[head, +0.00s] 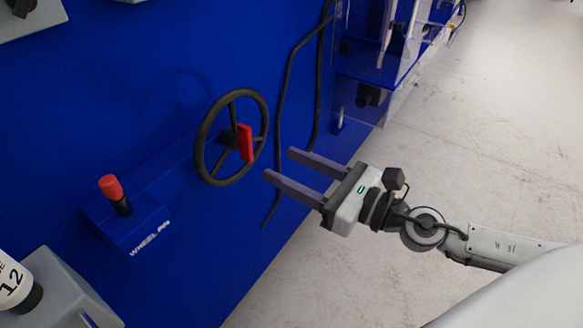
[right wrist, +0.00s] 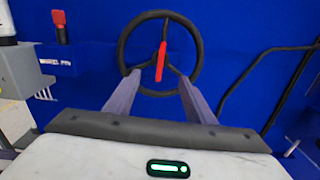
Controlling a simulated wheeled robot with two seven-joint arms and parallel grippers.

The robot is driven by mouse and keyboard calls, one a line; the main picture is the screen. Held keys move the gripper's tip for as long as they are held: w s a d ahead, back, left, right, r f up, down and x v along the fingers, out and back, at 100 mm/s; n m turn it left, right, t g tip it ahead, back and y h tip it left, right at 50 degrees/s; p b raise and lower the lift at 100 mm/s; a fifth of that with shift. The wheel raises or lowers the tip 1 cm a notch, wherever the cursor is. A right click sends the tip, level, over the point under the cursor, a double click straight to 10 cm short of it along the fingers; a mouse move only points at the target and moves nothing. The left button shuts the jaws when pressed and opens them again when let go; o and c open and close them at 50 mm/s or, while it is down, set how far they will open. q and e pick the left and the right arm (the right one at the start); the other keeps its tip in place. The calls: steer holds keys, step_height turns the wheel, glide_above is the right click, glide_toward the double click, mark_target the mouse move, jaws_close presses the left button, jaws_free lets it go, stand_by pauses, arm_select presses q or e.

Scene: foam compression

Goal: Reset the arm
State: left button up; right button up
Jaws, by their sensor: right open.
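My right gripper (head: 278,164) is open and empty, with its two grey fingers parallel and apart. In the head view it is to the right of a black handwheel (head: 203,143) on a blue panel, with a gap between them. The wheel has a red part (head: 246,143) across its hub. In the right wrist view the wheel (right wrist: 121,47) and its red part (right wrist: 160,62) lie ahead, between and beyond the fingertips (right wrist: 160,78). My right arm reaches in from the lower right. My left gripper does not show in either view.
A red-topped black pin (head: 111,187) stands on a blue block labelled "WHEEL PIN" at the left. A black cable (head: 281,110) hangs to the right of the wheel. Clear shelves (head: 365,70) stick out at the top. Open pale floor (head: 480,130) lies to the right.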

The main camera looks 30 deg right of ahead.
steer(key=s+d+f+m+g+h, duration=0.1)
steer(key=s+f+m+h, duration=0.15)
steer(key=f+m, duration=0.75)
steer(key=s+d+f+m+g+h, duration=0.15)
steer(key=f+m+h, duration=0.25)
steer(key=f+m, duration=0.55)
steer(key=s+a+f+m+g, duration=0.4)
steer(key=s+a+f+m, duration=0.3)
steer(key=s+f+m, duration=0.5)
steer(key=m, duration=0.7)
steer(key=shift+s+a+m+g, duration=0.15)
steer(key=shift+s+m+g, duration=0.2)
steer(key=shift+s, duration=0.05)
